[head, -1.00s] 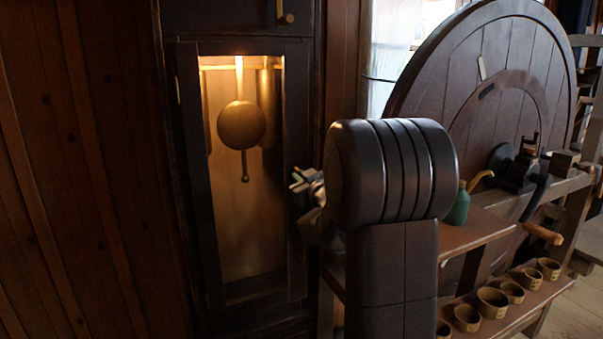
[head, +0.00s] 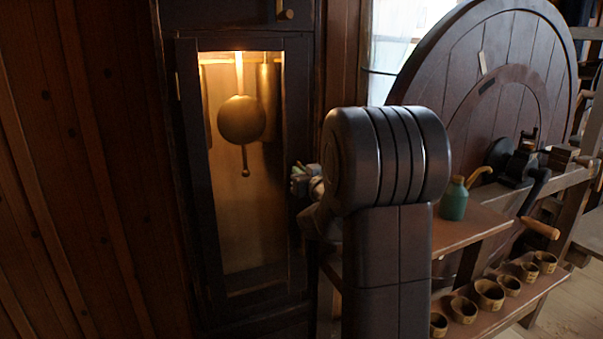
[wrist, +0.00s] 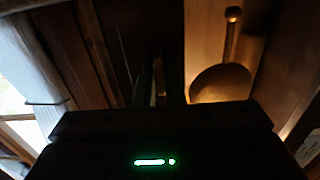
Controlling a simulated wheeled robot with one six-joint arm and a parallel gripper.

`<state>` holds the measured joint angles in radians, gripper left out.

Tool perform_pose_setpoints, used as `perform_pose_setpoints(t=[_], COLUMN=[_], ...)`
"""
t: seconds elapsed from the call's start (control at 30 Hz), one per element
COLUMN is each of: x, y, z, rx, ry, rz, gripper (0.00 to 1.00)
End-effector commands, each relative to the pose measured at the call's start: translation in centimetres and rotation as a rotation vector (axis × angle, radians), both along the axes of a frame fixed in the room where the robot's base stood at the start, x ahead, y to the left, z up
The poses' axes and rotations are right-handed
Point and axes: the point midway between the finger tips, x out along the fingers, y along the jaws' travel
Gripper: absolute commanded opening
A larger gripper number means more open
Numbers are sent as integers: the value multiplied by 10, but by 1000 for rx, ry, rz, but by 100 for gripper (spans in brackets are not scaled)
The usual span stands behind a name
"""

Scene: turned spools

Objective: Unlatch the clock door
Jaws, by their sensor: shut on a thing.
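The tall dark clock case has a narrow door (head: 187,150) with a lit glass window. A round brass pendulum (head: 241,120) hangs behind the glass; it also shows in the wrist view (wrist: 221,82). My gripper (head: 299,181) is at the door's right edge, about mid-height, partly hidden by my own arm. In the wrist view my gripper's two dark fingers (wrist: 160,88) are close together beside the window, with a small pale piece between them. This seems to be the door latch (wrist: 159,92), mostly hidden by the fingers. The door looks closed.
Right of the clock, a workbench (head: 480,228) holds a green oil can (head: 454,202) and a dark crank (head: 535,190). Several small pots (head: 489,294) stand on its lower shelf. A large wooden wheel (head: 445,75) rises behind. A plank wall (head: 80,170) is at left.

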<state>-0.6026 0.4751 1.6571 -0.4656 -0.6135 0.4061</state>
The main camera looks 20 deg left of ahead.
Motion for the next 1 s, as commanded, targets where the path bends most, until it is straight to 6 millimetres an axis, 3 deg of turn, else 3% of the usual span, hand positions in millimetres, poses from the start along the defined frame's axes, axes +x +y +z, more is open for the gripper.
perform_pose_setpoints(t=[0.1,0.13,0.23,0.63,1.0], x=[0,0,0,-5,-54], y=[0,0,0,-7,-64], z=[-1,-1,-1,0,0], rx=[-2,-2,-2,-1,-1], ry=[1,1,1,-2,-2], rz=[0,0,0,-1,-2], gripper=[0,11,30,30,30])
